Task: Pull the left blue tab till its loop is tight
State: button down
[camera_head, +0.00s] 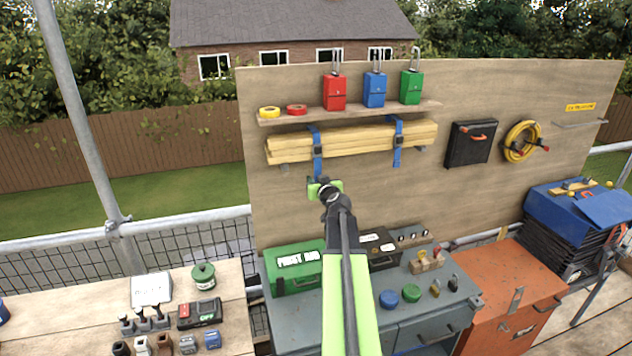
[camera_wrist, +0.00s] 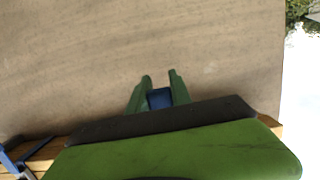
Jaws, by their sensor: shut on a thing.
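Two blue straps are looped around a bundle of wooden battens (camera_head: 350,145) on the plywood board. The left blue strap (camera_head: 317,147) hangs down from its black buckle, and its lower end runs to my gripper (camera_head: 322,188). In the wrist view my gripper (camera_wrist: 161,88) is shut on the left blue tab (camera_wrist: 160,98), which shows between the two green fingers. The right blue strap (camera_head: 397,138) has its tail hanging free; a blue strap also shows at the lower left of the wrist view (camera_wrist: 12,162). I cannot tell how tight the left loop is.
A shelf (camera_head: 350,113) above the battens holds red, blue and green padlocks and tape rolls. Below my gripper, a grey cabinet (camera_head: 405,290) carries a green first aid box (camera_head: 296,270). The board around the gripper is bare.

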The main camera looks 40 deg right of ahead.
notch_tip(320, 180, down, 3)
jog(key=b, duration=0.2)
jog(key=shift+f+b, duration=0.1)
jog(key=shift+b, duration=0.3)
jog(key=c, duration=1.1)
grip_release()
jog(key=shift+o, duration=0.3)
jog(key=o, duration=0.4)
jog(key=shift+s, duration=0.1)
jog(key=v, duration=0.3)
jog(key=f+v, duration=0.1)
jog(key=v, duration=0.1)
jog(key=shift+s+a, duration=0.25)
jog(key=shift+s, duration=0.15)
